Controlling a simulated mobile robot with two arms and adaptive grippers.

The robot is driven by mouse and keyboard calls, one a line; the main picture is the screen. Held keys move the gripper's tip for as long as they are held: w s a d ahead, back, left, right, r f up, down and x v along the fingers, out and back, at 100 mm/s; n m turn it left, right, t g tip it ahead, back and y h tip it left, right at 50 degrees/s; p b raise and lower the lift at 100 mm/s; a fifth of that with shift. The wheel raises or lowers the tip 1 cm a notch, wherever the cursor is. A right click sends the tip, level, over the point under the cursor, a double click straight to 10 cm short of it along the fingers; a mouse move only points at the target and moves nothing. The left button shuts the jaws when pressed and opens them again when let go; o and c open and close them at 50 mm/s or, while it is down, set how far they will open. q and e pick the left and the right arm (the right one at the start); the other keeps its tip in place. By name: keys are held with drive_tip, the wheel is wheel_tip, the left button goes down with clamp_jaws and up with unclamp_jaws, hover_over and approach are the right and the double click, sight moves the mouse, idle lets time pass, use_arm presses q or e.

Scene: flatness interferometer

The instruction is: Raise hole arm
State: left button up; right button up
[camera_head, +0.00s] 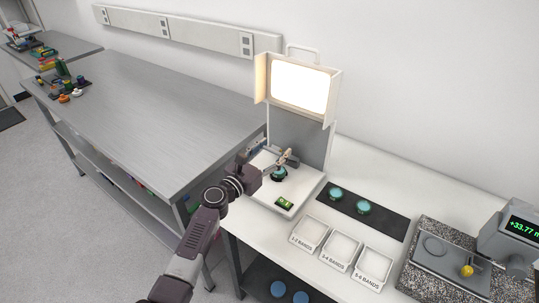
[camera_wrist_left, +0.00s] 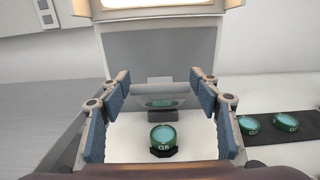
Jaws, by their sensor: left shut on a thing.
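The flatness interferometer has a white base (camera_head: 265,200), a grey upright panel (camera_head: 300,137) and a bright lit screen (camera_head: 299,86) on top. The hole arm appears to be the tilted clear plate (camera_wrist_left: 156,94) on a dark block, in front of the panel in the left wrist view. My left gripper (camera_head: 284,160) reaches in over the base. In the wrist view its blue-padded fingers (camera_wrist_left: 158,92) stand at both side edges of the plate, shut on it. A green-rimmed optic (camera_wrist_left: 163,136) sits in a black holder below; it also shows in the head view (camera_head: 279,174).
Two green-rimmed optics lie on a dark mat (camera_head: 386,220) at right. Three labelled white trays (camera_head: 341,252) stand in front. A granite gauge stand (camera_head: 440,265) with a digital readout is far right. A steel table (camera_head: 140,100) stands at left, mostly bare.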

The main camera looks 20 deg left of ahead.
use_arm(q)
drive_tip(key=shift+w+d+r+p, duration=0.15)
drive_tip(key=shift+w+r+p, duration=0.15)
drive_tip(key=shift+w+r, duration=0.5)
drive_tip(key=shift+s+r, duration=0.1)
drive_tip(key=o, duration=1.7)
drive_tip(key=shift+f, duration=0.2)
drive_tip(key=shift+s+f, duration=0.15)
drive_tip(key=shift+s, duration=0.35)
drive_tip(key=v, duration=1.1)
